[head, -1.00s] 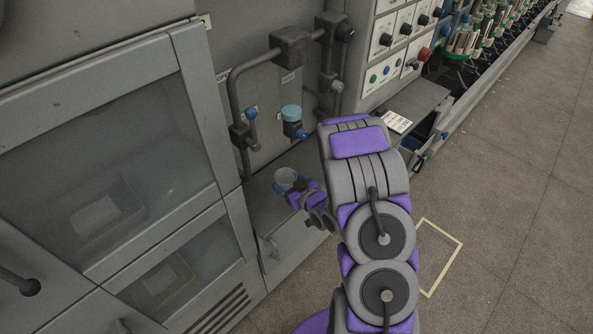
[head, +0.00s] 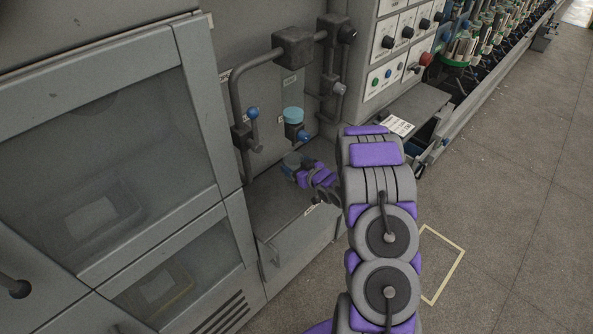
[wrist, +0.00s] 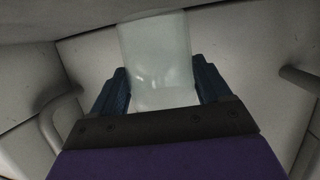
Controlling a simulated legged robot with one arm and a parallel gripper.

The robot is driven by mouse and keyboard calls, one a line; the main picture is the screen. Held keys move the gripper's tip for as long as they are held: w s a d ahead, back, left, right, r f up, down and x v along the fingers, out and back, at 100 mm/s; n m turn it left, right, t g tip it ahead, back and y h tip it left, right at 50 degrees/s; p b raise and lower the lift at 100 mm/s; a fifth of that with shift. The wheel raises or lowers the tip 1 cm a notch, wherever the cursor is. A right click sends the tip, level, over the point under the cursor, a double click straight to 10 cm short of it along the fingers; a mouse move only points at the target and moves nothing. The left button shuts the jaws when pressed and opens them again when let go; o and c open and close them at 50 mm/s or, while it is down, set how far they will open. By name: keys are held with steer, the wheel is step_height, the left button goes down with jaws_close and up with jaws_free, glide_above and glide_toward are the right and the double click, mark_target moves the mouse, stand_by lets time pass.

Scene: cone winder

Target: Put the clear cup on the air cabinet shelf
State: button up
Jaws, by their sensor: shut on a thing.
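The clear cup (wrist: 157,55) is pale and see-through. In the wrist view it stands out between the two dark blue fingers of my gripper (wrist: 161,80), which is shut on it. In the head view my gripper (head: 292,161) is above the back part of a grey shelf (head: 285,212), below the pipes and in front of the cabinet wall. The cup is mostly hidden there by the gripper. I cannot tell whether the cup touches the shelf.
A glass-fronted cabinet (head: 215,120) stands left. The control panel (head: 395,50) is at upper right. The shelf's front part is bare.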

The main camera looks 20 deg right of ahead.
steer(key=shift+a+f, duration=0.1)
steer(key=shift+f, duration=0.85)
steer(key=shift+r, duration=0.1)
steer(key=shift+d, duration=0.25)
steer(key=o, duration=0.9)
steer(key=shift+d, duration=0.1)
steer(key=shift+o, duration=1)
steer(key=shift+a, duration=0.2)
